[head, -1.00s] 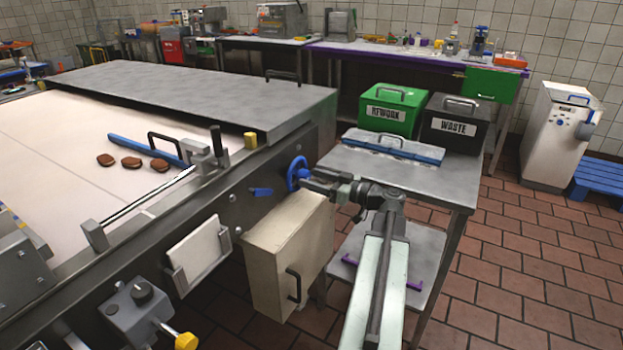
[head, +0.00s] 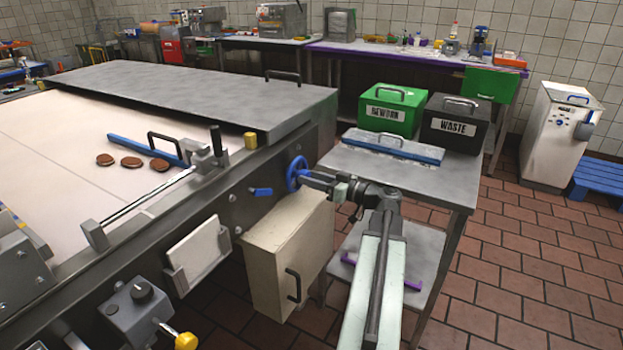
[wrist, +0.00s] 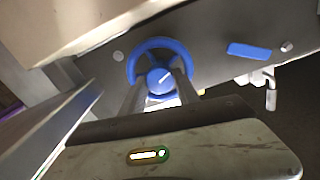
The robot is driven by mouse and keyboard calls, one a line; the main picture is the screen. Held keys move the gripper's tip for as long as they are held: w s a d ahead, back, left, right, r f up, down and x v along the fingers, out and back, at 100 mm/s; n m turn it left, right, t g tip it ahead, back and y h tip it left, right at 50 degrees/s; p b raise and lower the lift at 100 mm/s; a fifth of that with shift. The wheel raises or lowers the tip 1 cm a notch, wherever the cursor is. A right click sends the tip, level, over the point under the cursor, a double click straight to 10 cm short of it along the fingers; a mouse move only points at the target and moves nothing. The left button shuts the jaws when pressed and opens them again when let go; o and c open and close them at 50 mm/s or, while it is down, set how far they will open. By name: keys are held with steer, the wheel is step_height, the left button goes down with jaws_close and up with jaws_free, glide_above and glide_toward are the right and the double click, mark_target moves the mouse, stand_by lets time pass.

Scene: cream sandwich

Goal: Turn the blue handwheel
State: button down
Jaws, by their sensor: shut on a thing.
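The blue handwheel (head: 295,173) sits on the dark side panel of the conveyor machine in the head view. In the wrist view the handwheel (wrist: 133,62) shows as a blue ring with a round blue hub (wrist: 160,82) and a pale line on the hub. My gripper (head: 307,178) reaches the wheel from the right. In the wrist view the two fingers of my gripper (wrist: 160,90) lie on either side of the hub and are shut on it. The lower part of the ring is hidden behind my gripper.
A blue lever (head: 261,192) is on the panel left of the wheel. A cream box (head: 285,255) with a handle hangs below.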

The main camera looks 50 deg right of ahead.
steer(key=m, duration=1)
steer(key=shift+f+m, duration=0.1)
steer(key=shift+m, duration=0.2)
steer(key=m, duration=0.3)
steer(key=shift+m, duration=0.3)
steer(key=m, duration=0.3)
steer(key=shift+m, duration=0.3)
steer(key=m, duration=0.3)
steer(key=shift+m, duration=0.4)
steer(key=m, duration=0.3)
steer(key=shift+f+m, duration=0.1)
steer(key=shift+m, duration=1.9)
steer(key=c, duration=0.9)
jaws_free()
